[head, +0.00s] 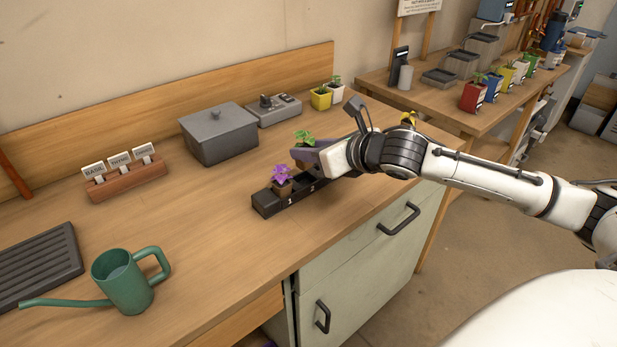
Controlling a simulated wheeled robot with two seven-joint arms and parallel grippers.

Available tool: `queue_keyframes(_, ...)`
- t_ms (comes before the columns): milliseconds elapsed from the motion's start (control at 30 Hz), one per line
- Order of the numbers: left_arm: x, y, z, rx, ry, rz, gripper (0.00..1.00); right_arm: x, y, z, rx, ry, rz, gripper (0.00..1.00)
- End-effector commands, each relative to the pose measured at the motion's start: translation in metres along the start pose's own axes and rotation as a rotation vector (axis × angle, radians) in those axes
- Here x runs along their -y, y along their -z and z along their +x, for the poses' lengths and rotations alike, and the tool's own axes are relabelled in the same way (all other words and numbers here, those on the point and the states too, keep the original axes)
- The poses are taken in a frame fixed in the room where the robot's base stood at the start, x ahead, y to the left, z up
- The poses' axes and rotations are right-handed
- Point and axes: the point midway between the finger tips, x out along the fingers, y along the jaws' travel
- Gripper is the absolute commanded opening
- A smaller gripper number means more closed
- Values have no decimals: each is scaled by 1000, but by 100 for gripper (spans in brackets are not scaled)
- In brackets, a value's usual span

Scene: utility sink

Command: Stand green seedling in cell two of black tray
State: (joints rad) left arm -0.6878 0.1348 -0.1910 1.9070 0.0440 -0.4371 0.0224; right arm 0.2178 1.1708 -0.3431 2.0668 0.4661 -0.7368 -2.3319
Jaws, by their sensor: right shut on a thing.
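The black tray (267,207) lies on the wooden bench, with the numbers 1 and 2 on its front side. A purple seedling (282,177) stands in cell one at its left end. The green seedling (304,137) is upright in my right gripper (305,157), which is shut on it. My wrist covers the tray's far end. My left gripper is not in view.
A grey lidded box (218,135) and a grey control unit (272,110) stand behind the tray. A green watering can (125,280) is at front left. A label holder (126,180) stands at left. Yellow and white pots (321,98) are at the back.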

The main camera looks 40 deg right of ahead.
Motion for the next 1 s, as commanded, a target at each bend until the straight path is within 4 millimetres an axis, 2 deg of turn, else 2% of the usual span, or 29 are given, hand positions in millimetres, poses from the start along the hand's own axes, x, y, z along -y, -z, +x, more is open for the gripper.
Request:
queue_keyframes(33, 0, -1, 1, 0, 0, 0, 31, 0, 10, 4, -3, 0, 3, 7)
queue_keyframes(267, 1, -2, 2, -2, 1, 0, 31, 0, 25, 12, 1, 0, 2, 7)
queue_keyframes(433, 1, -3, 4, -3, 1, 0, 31, -1, 48, 23, -1, 0, 4, 7)
queue_keyframes(833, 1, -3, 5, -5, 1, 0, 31, 0, 54, 26, 1, 2, -1, 7)
queue_keyframes(867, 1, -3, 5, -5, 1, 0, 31, 0, 54, 26, 0, 2, -1, 31)
queue_keyframes(967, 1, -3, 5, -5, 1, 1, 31, 0, 54, 26, 0, 2, -1, 48)
queue_keyframes(1000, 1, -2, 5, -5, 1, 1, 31, 0, 54, 26, 0, 2, -1, 48)
